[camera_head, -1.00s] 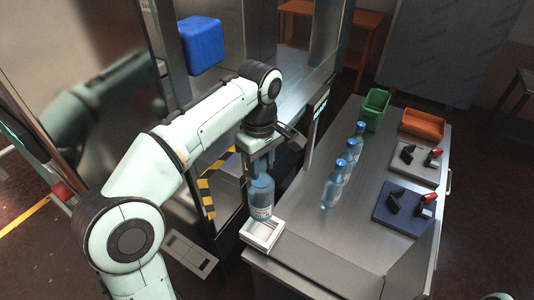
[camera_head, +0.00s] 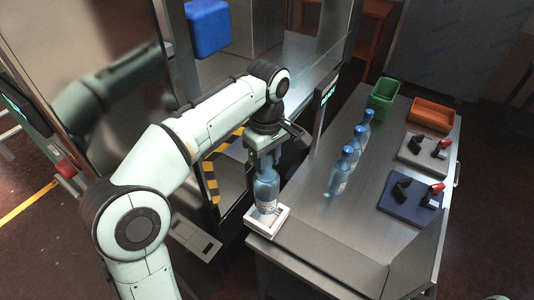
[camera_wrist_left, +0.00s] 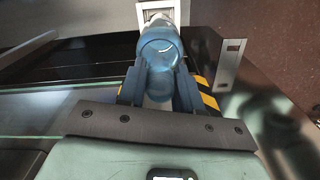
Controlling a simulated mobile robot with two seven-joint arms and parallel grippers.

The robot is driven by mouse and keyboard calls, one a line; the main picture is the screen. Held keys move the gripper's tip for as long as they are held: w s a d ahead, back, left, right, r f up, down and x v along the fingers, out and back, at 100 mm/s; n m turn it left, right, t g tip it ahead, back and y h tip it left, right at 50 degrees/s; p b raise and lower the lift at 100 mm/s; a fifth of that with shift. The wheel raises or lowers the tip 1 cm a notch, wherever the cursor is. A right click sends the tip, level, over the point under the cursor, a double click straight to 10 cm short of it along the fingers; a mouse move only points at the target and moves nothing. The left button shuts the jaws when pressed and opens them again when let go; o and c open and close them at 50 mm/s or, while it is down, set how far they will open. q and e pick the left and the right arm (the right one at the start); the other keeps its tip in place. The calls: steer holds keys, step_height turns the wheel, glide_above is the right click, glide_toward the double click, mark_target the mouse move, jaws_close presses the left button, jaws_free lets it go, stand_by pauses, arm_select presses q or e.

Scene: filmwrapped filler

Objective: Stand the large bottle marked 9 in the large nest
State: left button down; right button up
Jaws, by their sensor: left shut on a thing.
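A large blue see-through bottle with a white label (camera_head: 266,190) hangs upright in my left gripper (camera_head: 264,158). The gripper is shut on its upper part. The number on the label is too small to read. A white square nest (camera_head: 283,217) sits at the near left corner of the steel table. The bottle's base overlaps the nest's opening in the head view; I cannot tell whether it touches. In the left wrist view the bottle (camera_wrist_left: 160,50) is between the fingers (camera_wrist_left: 158,88), with part of the nest (camera_wrist_left: 154,6) beyond it. My right gripper is not in view.
Several smaller blue bottles (camera_head: 340,172) stand in a row on the table (camera_head: 320,215). Green (camera_head: 383,98) and orange (camera_head: 432,115) bins stand at the back. Grey (camera_head: 421,155) and dark blue (camera_head: 408,207) pads hold black and red items. A glass-sided machine flanks my arm.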

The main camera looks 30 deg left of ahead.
mark_target(267, 175)
arm_select(q)
steer(key=shift+f+b, duration=0.35)
steer(key=shift+f, duration=0.65)
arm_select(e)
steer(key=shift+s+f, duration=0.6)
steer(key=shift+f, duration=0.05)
arm_select(q)
steer(key=shift+w+p, duration=0.1)
steer(key=shift+p, duration=0.2)
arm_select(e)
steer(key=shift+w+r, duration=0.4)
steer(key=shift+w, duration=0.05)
arm_select(q)
steer(key=shift+f+b, duration=0.95)
steer(key=shift+f, duration=1.15)
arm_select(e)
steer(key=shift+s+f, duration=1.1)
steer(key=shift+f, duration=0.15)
arm_select(q)
steer(key=c, duration=0.7)
jaws_free()
steer(key=shift+r, duration=0.1)
step_height(267, 175, up, 13)
steer(key=p, duration=0.3)
steer(key=shift+r+p, duration=0.15)
steer(key=shift+p, duration=0.25)
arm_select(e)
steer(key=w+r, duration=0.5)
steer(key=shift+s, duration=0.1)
